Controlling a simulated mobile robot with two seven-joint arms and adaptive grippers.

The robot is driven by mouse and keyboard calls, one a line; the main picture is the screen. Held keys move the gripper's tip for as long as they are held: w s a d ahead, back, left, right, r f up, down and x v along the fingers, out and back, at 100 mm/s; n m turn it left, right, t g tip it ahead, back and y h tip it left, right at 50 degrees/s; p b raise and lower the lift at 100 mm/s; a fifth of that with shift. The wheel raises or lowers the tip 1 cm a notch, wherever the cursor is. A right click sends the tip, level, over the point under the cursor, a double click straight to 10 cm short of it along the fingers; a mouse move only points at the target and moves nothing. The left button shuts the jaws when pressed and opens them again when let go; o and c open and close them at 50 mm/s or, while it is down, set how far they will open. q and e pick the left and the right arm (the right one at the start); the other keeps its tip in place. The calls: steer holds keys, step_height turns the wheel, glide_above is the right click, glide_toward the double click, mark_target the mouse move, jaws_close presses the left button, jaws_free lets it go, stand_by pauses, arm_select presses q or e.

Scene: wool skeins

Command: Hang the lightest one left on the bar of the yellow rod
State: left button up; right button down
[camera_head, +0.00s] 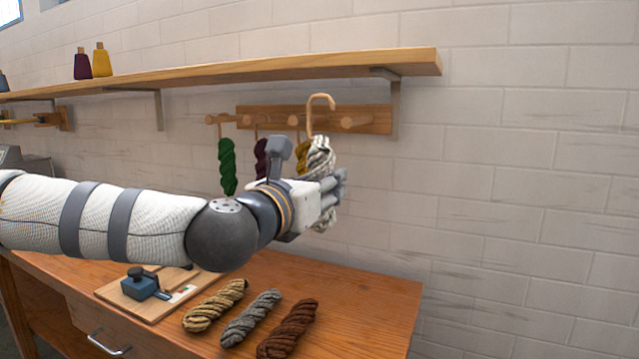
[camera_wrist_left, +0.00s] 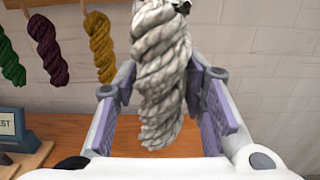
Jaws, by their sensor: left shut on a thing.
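My left gripper (camera_head: 332,190) is shut on a white skein (camera_head: 320,157) and holds it in the air in front of the peg rail. In the left wrist view the white skein (camera_wrist_left: 160,75) hangs upright between the fingers (camera_wrist_left: 160,110). A tan hook (camera_head: 320,108) rises from its top in the head view. Part of the skein is hidden behind the fingers. The yellow rod (camera_head: 18,122) shows only in part at the far left edge, by a wooden wall mount. My right gripper is not in view.
Green (camera_head: 227,166), purple (camera_head: 261,158) and mustard (camera_head: 302,158) skeins hang from the wooden peg rail (camera_head: 380,119). Beige (camera_head: 214,305), grey (camera_head: 250,318) and brown (camera_head: 287,330) skeins lie on the table (camera_head: 375,295). A shelf (camera_head: 250,70) runs above the rail.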

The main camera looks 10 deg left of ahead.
arm_select(q)
steer(key=a, duration=0.3)
steer(key=shift+w+a, duration=0.25)
steer(key=shift+w, duration=0.05)
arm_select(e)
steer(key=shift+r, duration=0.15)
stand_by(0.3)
